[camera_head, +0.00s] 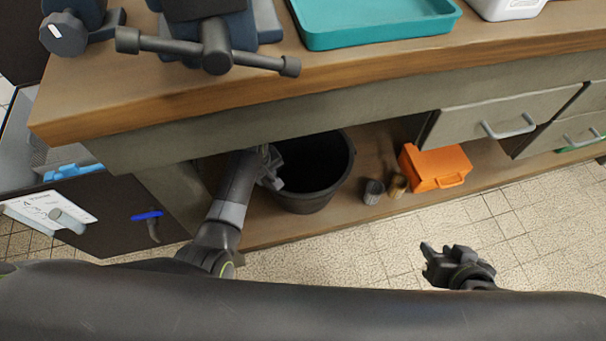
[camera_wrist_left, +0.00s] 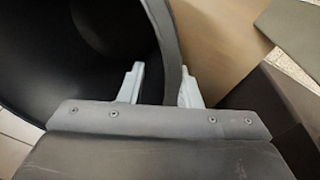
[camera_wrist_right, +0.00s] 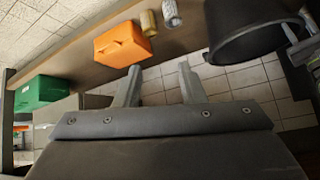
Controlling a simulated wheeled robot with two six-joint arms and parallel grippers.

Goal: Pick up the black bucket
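The black bucket (camera_head: 306,202) stands upright on the low shelf under the workbench, with its open top facing up. My left gripper (camera_head: 270,168) is at the left side of its rim. In the left wrist view the bucket wall (camera_wrist_left: 160,30) runs between the two fingers of my left gripper (camera_wrist_left: 160,88). The fingers are apart, with a visible gap on the inner side. The bucket also shows in the right wrist view (camera_wrist_right: 245,30). My right gripper (camera_head: 437,262) is open and empty over the tiled floor, away from the bucket; its spread fingers (camera_wrist_right: 157,85) show in its wrist view.
An orange box (camera_head: 435,165) and two small cans (camera_head: 374,192) stand on the shelf right of the bucket. The workbench top (camera_head: 400,62) overhangs the shelf, with a drawer (camera_head: 500,118) at right. A teal tray (camera_head: 370,35) and a vise (camera_head: 215,45) are on top.

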